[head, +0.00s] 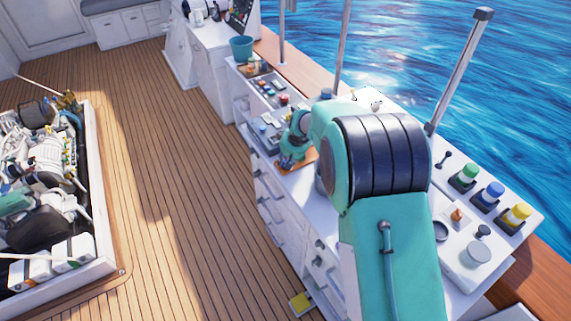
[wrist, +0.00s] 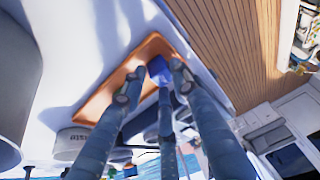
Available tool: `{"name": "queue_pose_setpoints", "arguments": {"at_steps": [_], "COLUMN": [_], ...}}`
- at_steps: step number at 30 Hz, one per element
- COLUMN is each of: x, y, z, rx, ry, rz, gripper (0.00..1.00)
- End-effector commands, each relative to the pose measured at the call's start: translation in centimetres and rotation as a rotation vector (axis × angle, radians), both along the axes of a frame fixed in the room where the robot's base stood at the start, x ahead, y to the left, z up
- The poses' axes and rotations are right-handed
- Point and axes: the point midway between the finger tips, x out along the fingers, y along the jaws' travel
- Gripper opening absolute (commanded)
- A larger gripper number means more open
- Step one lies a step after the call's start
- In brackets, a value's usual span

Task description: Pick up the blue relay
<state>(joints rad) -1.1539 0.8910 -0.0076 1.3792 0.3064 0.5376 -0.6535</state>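A small blue block (wrist: 159,66), which looks like the blue relay, shows at the right part of an orange tray (wrist: 92,106) in the wrist view. My gripper (wrist: 154,80) has its fingers spread, with the tips over the tray. The block shows between the tips, partly hidden by one finger; I cannot tell whether any finger touches it. In the head view my gripper (head: 288,161) is low at the orange tray (head: 311,158) on the white counter, and the relay cannot be made out clearly there.
Trays of small coloured parts (head: 268,91) and a teal bucket (head: 241,48) stand farther along the counter. Green, blue (head: 491,193) and yellow capped pieces sit at the right. The open engine hatch (head: 104,225) is at the left. Wooden deck (head: 180,190) between is mostly clear.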

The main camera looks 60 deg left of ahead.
Motion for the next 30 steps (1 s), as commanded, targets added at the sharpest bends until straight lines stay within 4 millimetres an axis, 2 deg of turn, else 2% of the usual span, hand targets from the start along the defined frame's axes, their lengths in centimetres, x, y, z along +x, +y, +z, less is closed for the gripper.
{"name": "queue_pose_setpoints", "arguments": {"at_steps": [1,3,16,20,26,30], "x": [0.0,0.0,0.0,0.0,0.0,-0.6], "y": [0.0,0.0,0.0,0.0,0.1,-1.5], "z": [0.0,0.0,0.4,1.3,3.9,3.8], "rx": [0.000,0.000,0.000,0.001,0.002,0.000], "ry": [0.000,0.000,0.000,0.000,-0.001,0.001], "rz": [0.000,0.000,0.000,0.000,0.001,0.000], "gripper": [0.14,0.04,0.04,0.04,0.04,0.04]}}
